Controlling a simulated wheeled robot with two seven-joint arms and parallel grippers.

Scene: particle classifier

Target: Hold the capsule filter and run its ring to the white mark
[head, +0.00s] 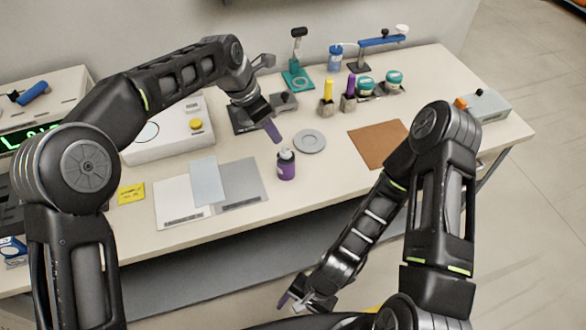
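A small purple cylinder (286,168) with a dark top and a pale patch stands upright on the table, left of centre; it looks like the capsule filter. Its ring and white mark are too small to make out. My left gripper (272,130), with purple fingertips, points down above and slightly left of it, apart from it. The gap between its fingers does not show clearly. My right gripper (287,300) is low at the bottom of the view, in front of the table's front edge and away from the cylinder. Its finger gap is also unclear.
A grey round dish (309,141) lies behind the cylinder, and a brown mat (379,144) is to the right. Grey-white sheets (240,183) lie at left. A white device (165,134), a teal stand (298,78) and small holders (327,107) stand further back.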

